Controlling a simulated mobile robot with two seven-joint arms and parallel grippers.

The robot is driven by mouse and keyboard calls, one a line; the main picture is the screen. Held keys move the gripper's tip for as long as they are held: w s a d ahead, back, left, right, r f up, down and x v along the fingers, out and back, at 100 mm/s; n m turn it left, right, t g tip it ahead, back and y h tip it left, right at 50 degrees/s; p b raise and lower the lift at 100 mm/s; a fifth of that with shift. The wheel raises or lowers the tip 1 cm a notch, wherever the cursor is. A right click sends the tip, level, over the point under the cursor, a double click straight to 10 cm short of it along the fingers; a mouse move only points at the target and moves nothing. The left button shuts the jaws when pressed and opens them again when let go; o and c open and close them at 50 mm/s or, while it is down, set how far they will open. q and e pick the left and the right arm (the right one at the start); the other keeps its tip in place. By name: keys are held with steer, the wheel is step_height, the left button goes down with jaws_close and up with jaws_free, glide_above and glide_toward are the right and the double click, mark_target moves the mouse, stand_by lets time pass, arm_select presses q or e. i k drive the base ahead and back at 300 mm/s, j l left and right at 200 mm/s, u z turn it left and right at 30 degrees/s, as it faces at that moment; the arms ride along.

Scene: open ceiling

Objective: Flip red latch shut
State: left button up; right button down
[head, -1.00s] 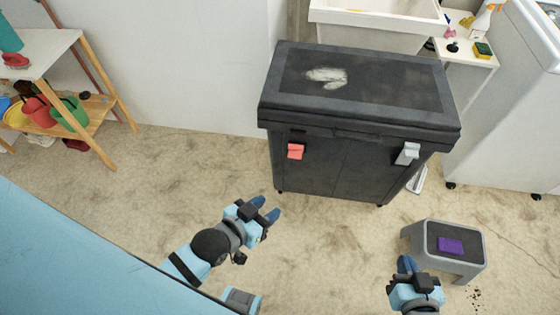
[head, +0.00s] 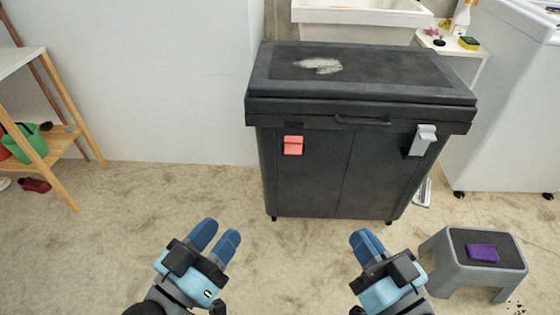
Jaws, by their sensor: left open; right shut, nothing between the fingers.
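The red latch (head: 293,145) sits on the upper left of the front of a black lidded bin (head: 330,185), just below the lid's rim. I cannot tell from this view whether it is fastened to the lid. A grey latch (head: 424,140) is on the right of the same front. My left gripper (head: 217,238) is open and empty over the floor, in front of the bin and left of the red latch. My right gripper (head: 369,243) is shut and empty over the floor, in front of the bin's right half. Neither gripper touches the bin.
A grey step stool (head: 455,272) with a purple sponge (head: 482,252) on it stands at the right. A wooden shelf (head: 55,150) with a green bucket is at the left. A white washing machine (head: 510,120) is right of the bin. Floor before the bin is clear.

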mark_target(293, 145)
steer(key=j+z, duration=0.15)
steer(key=j, duration=1.9)
steer(key=i, duration=0.45)
